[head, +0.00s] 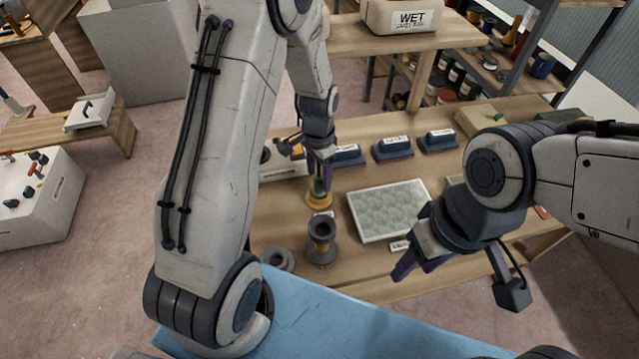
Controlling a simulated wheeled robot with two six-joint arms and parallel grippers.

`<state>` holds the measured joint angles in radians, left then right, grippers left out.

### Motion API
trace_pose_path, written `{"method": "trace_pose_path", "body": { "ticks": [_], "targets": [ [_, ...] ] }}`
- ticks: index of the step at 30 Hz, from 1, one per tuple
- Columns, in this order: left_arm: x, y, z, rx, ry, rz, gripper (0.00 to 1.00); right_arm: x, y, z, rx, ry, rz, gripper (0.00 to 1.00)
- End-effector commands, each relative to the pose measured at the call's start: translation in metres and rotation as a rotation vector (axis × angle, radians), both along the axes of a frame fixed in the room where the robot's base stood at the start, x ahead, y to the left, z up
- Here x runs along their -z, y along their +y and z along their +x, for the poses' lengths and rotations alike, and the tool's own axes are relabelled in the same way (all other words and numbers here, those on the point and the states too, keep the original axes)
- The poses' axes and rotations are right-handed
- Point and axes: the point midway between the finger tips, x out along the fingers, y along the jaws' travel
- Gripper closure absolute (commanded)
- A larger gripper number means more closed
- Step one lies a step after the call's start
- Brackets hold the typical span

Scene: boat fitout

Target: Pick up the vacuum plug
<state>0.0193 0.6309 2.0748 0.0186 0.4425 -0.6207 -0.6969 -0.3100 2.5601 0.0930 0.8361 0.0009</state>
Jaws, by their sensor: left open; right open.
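My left gripper (319,176) points down at the workbench, its open fingers around or just above a small item with a round brass base (319,200) and a green upper part. I cannot tell whether the fingers touch it. No label readable here marks the vacuum plug, so I cannot tell for certain whether this item is it. A dark stepped cylinder (321,245) stands upright in front of it, and a grey ring (278,260) lies to its left. My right gripper (412,268) is open and empty above the bench's front edge.
The wooden bench (285,205) also holds a white tray with round cells (388,210) and several dark blue blocks (393,149) with labels. A blue surface (330,320) lies in front. A white case marked WET (400,18) stands on a raised shelf behind.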

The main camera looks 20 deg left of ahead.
Motion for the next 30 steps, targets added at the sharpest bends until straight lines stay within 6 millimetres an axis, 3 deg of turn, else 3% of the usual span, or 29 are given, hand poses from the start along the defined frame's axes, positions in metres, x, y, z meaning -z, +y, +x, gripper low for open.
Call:
{"method": "trace_pose_path", "body": {
  "ticks": [5,12,13,18,30],
  "targets": [
    [0.018,-0.001,0.0,0.001,0.001,0.0,0.31,-0.006,0.0,0.0,0.001,0.0,0.0,0.5],
    [0.021,0.0,0.0,0.0,-0.002,0.0,0.31,-0.005,0.0,0.0,0.0,0.0,0.0,0.5],
    [0.021,0.0,0.0,0.0,-0.002,0.0,0.34,-0.005,0.0,0.0,0.0,0.0,0.0,0.5],
    [0.021,0.0,0.0,0.0,-0.001,0.0,0.99,-0.005,0.0,0.0,0.0,0.0,0.0,0.5],
    [0.019,0.0,0.0,0.0,-0.002,0.0,1.0,-0.004,0.0,0.0,0.0,0.0,0.0,0.5]
  ]
}}
